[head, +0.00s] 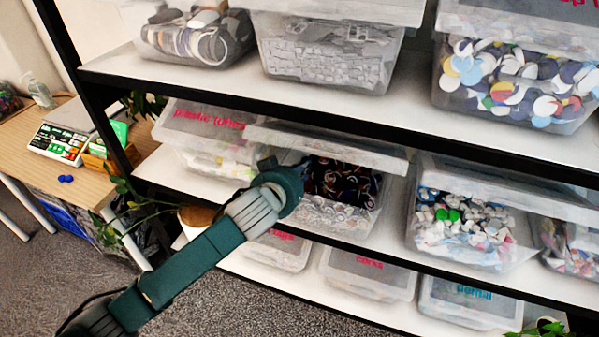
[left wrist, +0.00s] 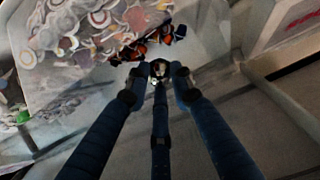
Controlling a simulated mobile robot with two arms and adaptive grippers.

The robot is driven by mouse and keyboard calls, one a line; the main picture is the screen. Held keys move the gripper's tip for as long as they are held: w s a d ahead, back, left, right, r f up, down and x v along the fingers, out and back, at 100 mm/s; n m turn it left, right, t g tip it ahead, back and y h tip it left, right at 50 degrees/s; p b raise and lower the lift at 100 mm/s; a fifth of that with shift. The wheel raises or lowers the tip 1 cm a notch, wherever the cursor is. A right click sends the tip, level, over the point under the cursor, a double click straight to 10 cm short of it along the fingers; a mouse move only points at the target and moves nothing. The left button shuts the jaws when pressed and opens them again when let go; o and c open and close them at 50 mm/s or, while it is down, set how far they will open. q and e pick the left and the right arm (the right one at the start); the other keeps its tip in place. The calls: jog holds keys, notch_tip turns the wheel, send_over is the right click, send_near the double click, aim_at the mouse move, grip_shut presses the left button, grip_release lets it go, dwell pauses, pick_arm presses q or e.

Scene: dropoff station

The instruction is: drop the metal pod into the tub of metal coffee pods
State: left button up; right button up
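A clear tub (head: 345,221) stands on the middle shelf under a tilted clear lid (head: 325,145). Dark, coloured pods show in its upper part and paler ones lower down. My left gripper (head: 290,178) is at the tub's left front corner, below the lid. In the left wrist view, the fingers of my left gripper (left wrist: 157,78) close around a small shiny metal pod (left wrist: 158,68). The tub's clear wall (left wrist: 85,95) is just beyond, at upper left. In the head view the pod is hidden by the gripper. My right gripper is in neither view.
A tub with a pink label (head: 205,135) stands left of the pod tub, and a tub of bottle caps (head: 465,232) stands right. The upper shelf edge (head: 330,112) runs above. More tubs stand below. A plant (head: 125,205) and a desk (head: 95,190) are at left.

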pick_arm(q)
jog(key=o, duration=0.3)
jog(key=shift+s, duration=0.1)
jog(key=v, duration=1.1)
jog(key=shift+s+r, duration=0.2)
jog(key=shift+s, duration=0.15)
jog(key=shift+a, duration=0.1)
